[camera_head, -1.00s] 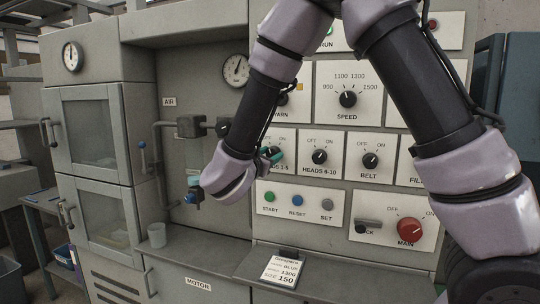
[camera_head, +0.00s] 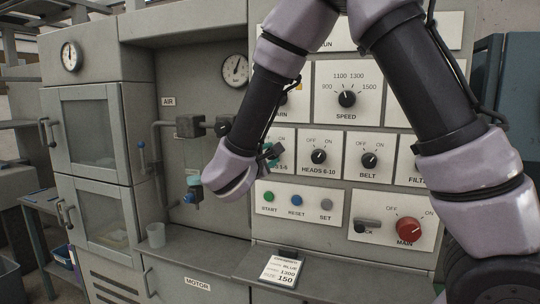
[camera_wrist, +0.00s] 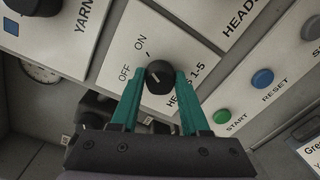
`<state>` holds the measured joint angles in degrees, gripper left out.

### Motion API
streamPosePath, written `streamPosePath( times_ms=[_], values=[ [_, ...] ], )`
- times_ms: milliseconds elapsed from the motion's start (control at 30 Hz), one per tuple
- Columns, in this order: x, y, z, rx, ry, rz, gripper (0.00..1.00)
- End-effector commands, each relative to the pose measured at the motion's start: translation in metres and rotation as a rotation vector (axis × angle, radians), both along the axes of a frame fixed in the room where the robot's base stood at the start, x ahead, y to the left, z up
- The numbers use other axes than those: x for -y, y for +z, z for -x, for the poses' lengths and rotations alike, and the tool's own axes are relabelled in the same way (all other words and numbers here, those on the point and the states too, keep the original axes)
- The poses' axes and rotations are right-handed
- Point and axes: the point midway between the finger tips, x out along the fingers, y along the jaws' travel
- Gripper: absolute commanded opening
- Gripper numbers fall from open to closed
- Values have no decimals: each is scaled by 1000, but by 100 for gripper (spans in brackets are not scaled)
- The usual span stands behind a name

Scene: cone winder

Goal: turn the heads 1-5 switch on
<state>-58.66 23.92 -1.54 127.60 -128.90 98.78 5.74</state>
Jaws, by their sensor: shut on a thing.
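The heads 1-5 switch is a round black knob (camera_wrist: 158,75) on a white plate (camera_wrist: 190,42) with OFF and ON printed beside it. In the wrist view the two teal fingers of my gripper (camera_wrist: 160,84) are shut on the knob, one on each side. A pale line shows on the knob's face, but I cannot tell which word it points to.
The heads 6-10 knob (camera_head: 319,157) and belt knob (camera_head: 369,160) sit to the right. The START button (camera_head: 269,197), RESET button (camera_head: 297,199) and SET button (camera_head: 326,202) are below. A yarn plate (camera_head: 292,103) is above, partly behind my arm. Air piping (camera_head: 160,140) runs to the left.

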Motion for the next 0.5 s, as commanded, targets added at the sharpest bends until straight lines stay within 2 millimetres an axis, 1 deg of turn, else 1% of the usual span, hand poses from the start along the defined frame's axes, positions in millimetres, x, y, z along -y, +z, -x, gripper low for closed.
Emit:
streamPosePath(
  times_ms=[200,500],
  values=[
    [0,-1,1,22,0,-65,0],
    [0,-1,1,31,0,-89,0]
  ],
)
